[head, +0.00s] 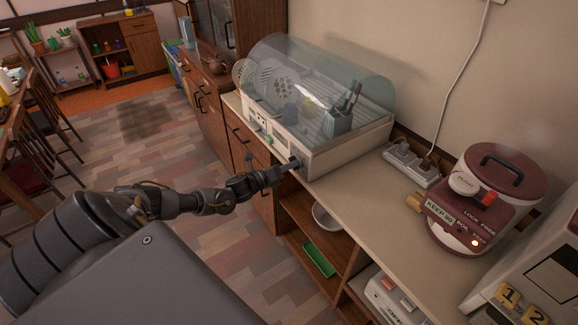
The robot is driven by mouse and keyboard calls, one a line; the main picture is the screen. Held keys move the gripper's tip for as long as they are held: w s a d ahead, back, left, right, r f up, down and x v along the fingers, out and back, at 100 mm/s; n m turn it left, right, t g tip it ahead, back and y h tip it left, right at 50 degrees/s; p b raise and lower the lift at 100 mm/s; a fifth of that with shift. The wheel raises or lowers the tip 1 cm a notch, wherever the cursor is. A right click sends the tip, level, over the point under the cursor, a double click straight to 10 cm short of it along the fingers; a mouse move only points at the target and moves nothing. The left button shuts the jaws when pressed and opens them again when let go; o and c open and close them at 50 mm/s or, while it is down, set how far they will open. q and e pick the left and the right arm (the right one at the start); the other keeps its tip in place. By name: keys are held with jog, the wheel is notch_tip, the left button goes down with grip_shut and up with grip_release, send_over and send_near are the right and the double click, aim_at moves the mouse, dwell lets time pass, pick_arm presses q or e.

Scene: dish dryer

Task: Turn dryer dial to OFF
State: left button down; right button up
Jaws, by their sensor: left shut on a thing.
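The dish dryer (345,158) stands on the counter, with a cream body and a clear domed lid that is closed over plates and utensils. Its front panel (262,125) faces left, with small controls on it. My left arm reaches in from the left, and my left gripper (294,164) is at the near right end of the dryer's front. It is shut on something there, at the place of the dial. The fingers hide the dial, so its setting cannot be read. My right gripper is not in view.
A maroon and white hot water pot (487,200) and a power strip (411,162) stand right of the dryer. The shelf below holds a bowl (326,217) and a green tray (318,259). The floor (140,160) left of the counter is open.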

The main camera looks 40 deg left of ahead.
pick_arm(q)
jog(key=shift+n, duration=0.4)
jog(key=shift+r+n+p, duration=0.1)
jog(key=shift+n+p, duration=1.2)
jog(key=shift+n, duration=11.7)
jog(key=c, duration=1.4)
grip_release()
jog(key=shift+a, duration=0.1)
jog(key=shift+c, duration=0.2)
